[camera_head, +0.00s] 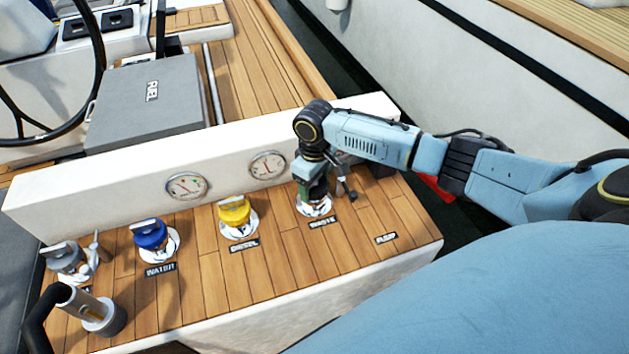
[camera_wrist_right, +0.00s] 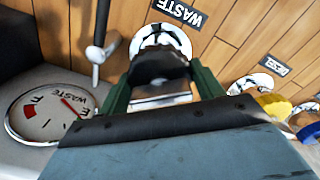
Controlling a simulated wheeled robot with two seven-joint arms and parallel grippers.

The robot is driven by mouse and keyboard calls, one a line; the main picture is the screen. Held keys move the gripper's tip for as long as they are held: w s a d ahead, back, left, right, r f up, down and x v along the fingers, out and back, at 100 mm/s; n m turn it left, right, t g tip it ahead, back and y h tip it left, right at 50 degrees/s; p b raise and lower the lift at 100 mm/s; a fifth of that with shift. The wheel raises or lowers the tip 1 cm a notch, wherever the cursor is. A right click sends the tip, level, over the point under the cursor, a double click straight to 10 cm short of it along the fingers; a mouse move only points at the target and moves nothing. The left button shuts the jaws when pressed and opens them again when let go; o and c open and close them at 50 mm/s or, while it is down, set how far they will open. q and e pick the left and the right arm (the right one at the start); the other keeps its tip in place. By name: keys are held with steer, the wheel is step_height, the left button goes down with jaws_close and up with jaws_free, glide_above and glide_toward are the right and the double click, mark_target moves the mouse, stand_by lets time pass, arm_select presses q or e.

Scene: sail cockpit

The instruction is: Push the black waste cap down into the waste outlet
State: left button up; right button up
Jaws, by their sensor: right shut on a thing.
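The black waste cap (camera_wrist_right: 158,70) shows in the right wrist view between the two green fingers of my right gripper (camera_wrist_right: 160,82), which is shut on it. The shiny round waste outlet (camera_wrist_right: 163,38) is right beyond the cap, partly covered by it. In the head view my right gripper (camera_head: 314,188) points down over the outlet (camera_head: 316,209), by the WASTE label (camera_head: 323,222). The gripper hides most of the cap there. I cannot tell how deep the cap sits in the outlet. My left gripper is not in view.
A yellow diesel cap (camera_head: 234,211) and a blue water cap (camera_head: 150,235) stand to the left on the teak bench. A metal fitting (camera_wrist_right: 97,50) rises beside the waste outlet. A gauge panel (camera_head: 225,170) runs behind.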

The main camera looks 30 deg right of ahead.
steer(key=shift+f, duration=0.45)
steer(key=o, duration=0.9)
